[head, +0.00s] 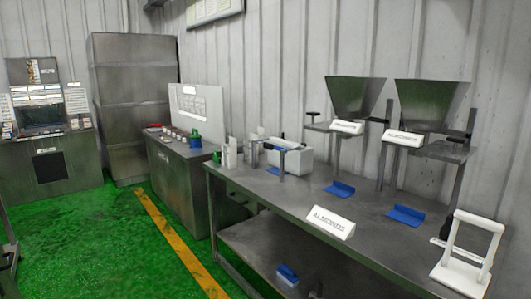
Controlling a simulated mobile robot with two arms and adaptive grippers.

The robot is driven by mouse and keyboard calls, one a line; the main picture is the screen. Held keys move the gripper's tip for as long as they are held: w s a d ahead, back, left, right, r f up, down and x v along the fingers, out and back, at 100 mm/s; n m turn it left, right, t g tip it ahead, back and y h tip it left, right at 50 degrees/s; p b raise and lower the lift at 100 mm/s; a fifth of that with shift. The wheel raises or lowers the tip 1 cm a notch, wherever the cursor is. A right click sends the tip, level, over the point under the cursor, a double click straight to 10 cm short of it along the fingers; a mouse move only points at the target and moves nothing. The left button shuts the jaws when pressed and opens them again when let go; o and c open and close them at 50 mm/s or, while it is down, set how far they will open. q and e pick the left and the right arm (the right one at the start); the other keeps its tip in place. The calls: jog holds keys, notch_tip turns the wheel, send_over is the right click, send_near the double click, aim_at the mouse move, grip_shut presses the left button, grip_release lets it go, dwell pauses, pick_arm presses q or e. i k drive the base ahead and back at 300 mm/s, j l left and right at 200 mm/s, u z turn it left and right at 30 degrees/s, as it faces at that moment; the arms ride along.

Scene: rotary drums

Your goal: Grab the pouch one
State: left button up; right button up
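I cannot make out a thing that is clearly a pouch. A blue piece (340,189) lies on the steel table (270,190) below the left hopper, and another blue piece (406,215) lies below the right hopper. They look like small folded trays or scoops, too small to tell. A blue and white item (287,275) sits on the table's lower shelf. Neither of my grippers shows in the head view.
Two metal hoppers (354,97) (430,104) stand over the table. An "ALMONDS" sign (331,222), a white box (291,160) and a white frame (468,252) stand on it. Cabinets (136,105) line the back. Green floor (100,240) is open at left.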

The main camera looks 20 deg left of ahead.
aim_at(229, 150)
jog(key=i+j, duration=0.2)
jog(key=j, duration=0.15)
jog(key=i+j, duration=0.2)
jog(key=j, duration=0.15)
jog(key=i+j, duration=0.2)
jog(key=j, duration=0.15)
jog(key=i+j, duration=0.2)
jog(key=j, duration=0.15)
jog(key=i+j, duration=0.2)
jog(key=j, duration=0.2)
jog(key=i+j, duration=0.15)
jog(key=j, duration=0.25)
jog(key=i+j, duration=0.15)
jog(key=j, duration=0.2)
jog(key=i+j, duration=0.15)
jog(key=j, duration=0.25)
jog(key=i+j, duration=0.15)
jog(key=j, duration=0.2)
jog(key=i+j, duration=0.15)
jog(key=j, duration=0.25)
jog(key=i+j, duration=0.15)
jog(key=j, duration=0.2)
jog(key=i+j, duration=0.15)
jog(key=j, duration=0.25)
jog(key=i+j, duration=0.1)
jog(key=j, duration=0.3)
